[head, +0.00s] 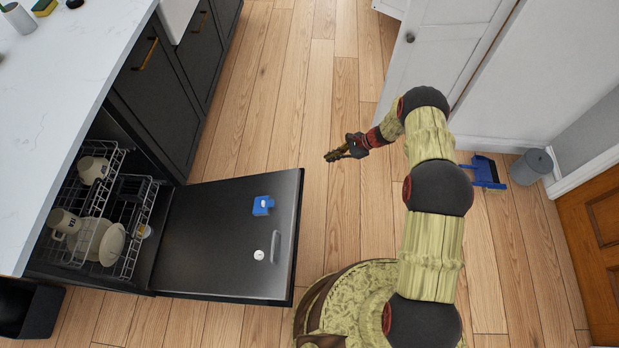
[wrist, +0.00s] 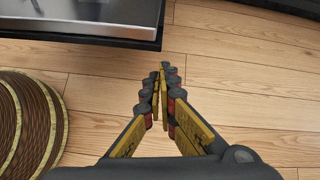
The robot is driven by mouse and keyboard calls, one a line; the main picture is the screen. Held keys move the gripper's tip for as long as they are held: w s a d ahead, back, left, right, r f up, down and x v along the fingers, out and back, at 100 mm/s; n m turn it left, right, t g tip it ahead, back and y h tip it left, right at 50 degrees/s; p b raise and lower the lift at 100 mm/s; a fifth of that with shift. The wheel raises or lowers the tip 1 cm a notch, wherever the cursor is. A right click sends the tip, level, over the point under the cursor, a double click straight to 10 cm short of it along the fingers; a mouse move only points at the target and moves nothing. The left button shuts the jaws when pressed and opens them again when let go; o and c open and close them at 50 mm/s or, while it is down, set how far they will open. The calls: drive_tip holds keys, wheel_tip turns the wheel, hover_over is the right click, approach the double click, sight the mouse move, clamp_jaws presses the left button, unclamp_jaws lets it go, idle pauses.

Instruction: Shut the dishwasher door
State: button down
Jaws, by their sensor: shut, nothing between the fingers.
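The dishwasher door (head: 205,235) is folded down flat, its dark inner face up. A blue item (head: 262,205), a small white round item (head: 259,255) and a grey bar (head: 275,247) show on it. The door's edge also shows at the top left of the wrist view (wrist: 85,30). The dishwasher's racks (head: 139,225) hold cups and plates. My gripper (head: 331,157) is shut and empty, beyond the door's far right corner and apart from it. In the wrist view, my gripper's fingers (wrist: 165,72) meet over bare floor.
A white counter (head: 60,90) runs above dark cabinets (head: 160,100) on the left. Wood floor (head: 270,110) is clear between the cabinets and the white door (head: 440,50). A blue dustpan (head: 487,172) and grey bin (head: 531,166) stand at the right.

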wheel_tip(320, 180, down, 9)
drive_tip(key=s+m, duration=0.2)
drive_tip(key=s, duration=0.1)
drive_tip(key=a+f+b, duration=0.3)
drive_tip(key=a+b, duration=0.1)
drive_tip(key=a, duration=0.5)
drive_tip(key=shift+w+a+f+y, duration=0.2)
drive_tip(key=shift+w+y, duration=0.1)
drive_tip(key=shift+w, duration=0.1)
drive_tip(key=shift+r, duration=0.1)
